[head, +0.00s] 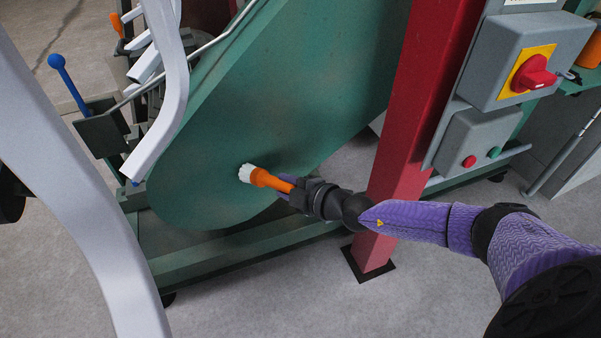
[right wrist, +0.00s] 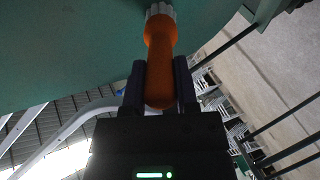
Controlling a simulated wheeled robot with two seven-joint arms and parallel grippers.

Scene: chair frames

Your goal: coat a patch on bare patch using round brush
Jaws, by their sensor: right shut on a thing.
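My right gripper (head: 289,190) is shut on the orange handle of the round brush (head: 268,179). The brush has white bristles, which point left in the head view and lie at or very close to the green machine panel (head: 230,140). I cannot tell for sure whether they touch it. In the right wrist view the brush (right wrist: 160,55) stands between the two fingers (right wrist: 160,85), with its bristles against the green surface (right wrist: 80,40) behind. No distinct bare patch can be made out on the green panel. My left gripper is not in view.
A red post (head: 408,110) stands just behind my right forearm. Grey control boxes (head: 520,60) with a red switch are at the upper right. Pale curved chair frame tubes (head: 75,170) cross the left side. Grey floor is open in front.

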